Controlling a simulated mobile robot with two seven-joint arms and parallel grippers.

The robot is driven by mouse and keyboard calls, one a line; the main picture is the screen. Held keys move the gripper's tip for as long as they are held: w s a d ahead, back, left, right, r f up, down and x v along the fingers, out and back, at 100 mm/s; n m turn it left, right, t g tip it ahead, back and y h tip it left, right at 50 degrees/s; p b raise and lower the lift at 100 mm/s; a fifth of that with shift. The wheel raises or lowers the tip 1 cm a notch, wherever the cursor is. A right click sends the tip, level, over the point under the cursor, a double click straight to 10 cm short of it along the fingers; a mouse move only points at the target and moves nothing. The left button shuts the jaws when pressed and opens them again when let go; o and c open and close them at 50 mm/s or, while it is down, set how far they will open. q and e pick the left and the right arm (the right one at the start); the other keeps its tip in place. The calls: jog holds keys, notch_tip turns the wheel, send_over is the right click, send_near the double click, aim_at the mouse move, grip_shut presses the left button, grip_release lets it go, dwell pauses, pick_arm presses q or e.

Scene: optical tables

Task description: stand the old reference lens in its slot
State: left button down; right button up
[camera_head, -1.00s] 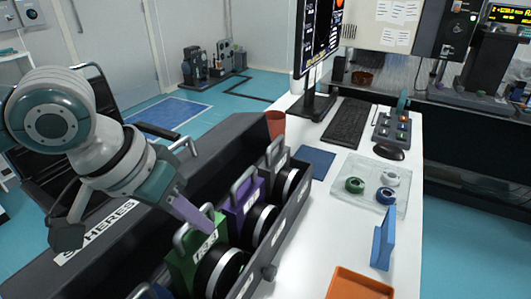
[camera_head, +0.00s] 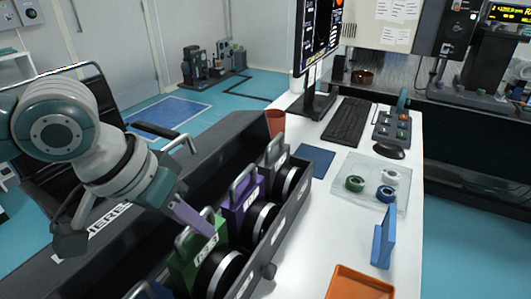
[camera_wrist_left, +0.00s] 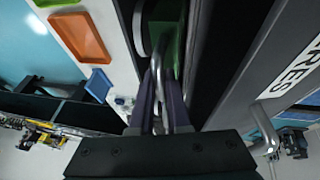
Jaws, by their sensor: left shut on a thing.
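A green-framed lens (camera_head: 184,268) with a metal loop handle and a dark round barrel is in the long dark case (camera_head: 290,222), at its near end. My left gripper (camera_head: 212,232) is over its top. In the left wrist view, the purple fingers (camera_wrist_left: 160,100) are shut on the metal handle (camera_wrist_left: 157,62), with the green frame (camera_wrist_left: 168,42) beyond. The lens looks upright; its lower part is hidden by the case wall, so I cannot tell if it is fully seated. A purple-framed lens (camera_head: 240,215) and a grey-framed lens (camera_head: 275,155) stand farther along. My right gripper is out of view.
On the white table right of the case are an orange tray (camera_head: 358,284), a blue upright piece (camera_head: 384,240), a clear tray (camera_head: 352,203) with small rings, and a blue mat (camera_head: 314,160). A red cup (camera_head: 276,122) stands beside the case's far end. The white tabletop (camera_head: 315,245) has free room.

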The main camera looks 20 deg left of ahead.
pick_arm(q)
jog(key=shift+f, duration=0.1)
jog(key=c, duration=0.7)
grip_release()
jog(key=shift+f, duration=0.1)
jog(key=shift+c, duration=0.2)
jog(key=o, duration=0.7)
jog(key=shift+o, duration=0.2)
notch_tip(320, 180, up, 9)
jog(key=p, duration=1.1)
jog(key=shift+d, duration=0.1)
